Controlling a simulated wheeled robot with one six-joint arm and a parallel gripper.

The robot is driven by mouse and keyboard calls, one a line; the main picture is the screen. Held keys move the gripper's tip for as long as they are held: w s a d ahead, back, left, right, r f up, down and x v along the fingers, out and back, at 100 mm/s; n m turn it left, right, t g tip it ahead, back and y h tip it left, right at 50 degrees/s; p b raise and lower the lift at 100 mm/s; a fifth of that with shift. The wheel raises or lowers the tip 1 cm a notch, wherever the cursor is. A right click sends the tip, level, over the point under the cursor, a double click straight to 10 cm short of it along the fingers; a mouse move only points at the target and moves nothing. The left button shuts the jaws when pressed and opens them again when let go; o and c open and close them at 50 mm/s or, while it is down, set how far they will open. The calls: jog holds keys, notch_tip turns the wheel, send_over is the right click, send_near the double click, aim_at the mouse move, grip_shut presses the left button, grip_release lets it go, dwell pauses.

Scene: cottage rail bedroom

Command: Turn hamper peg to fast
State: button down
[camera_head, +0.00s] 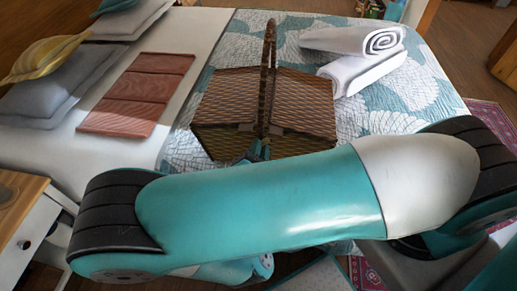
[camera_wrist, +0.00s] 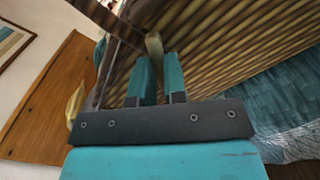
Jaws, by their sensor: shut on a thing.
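The wicker hamper (camera_head: 225,95) lies on the bed, with a flat lid on each side of its tall middle handle (camera_head: 269,60). Its woven surface (camera_wrist: 225,55) fills much of the wrist view. My gripper (camera_wrist: 159,62) is at the hamper's near side, its two teal fingers shut on a small pale wooden peg (camera_wrist: 154,43). The peg's upper part shows beyond the fingertips, standing close to the weave; its lower part is hidden between the fingers. In the head view my arm covers most of the gripper, and I cannot make out the gripped peg there.
Rolled white towels (camera_head: 352,40) lie right of the hamper on the patterned quilt (camera_head: 410,90). A folded red-brown cloth (camera_head: 140,92) and several cushions (camera_head: 60,85) lie to the left. A bedside cabinet (camera_head: 25,215) stands at the lower left.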

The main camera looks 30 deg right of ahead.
jog(key=shift+r+n, duration=0.1)
jog(key=shift+n, duration=3.7)
jog(key=c, duration=1.2)
grip_release()
jog(key=shift+o, duration=0.2)
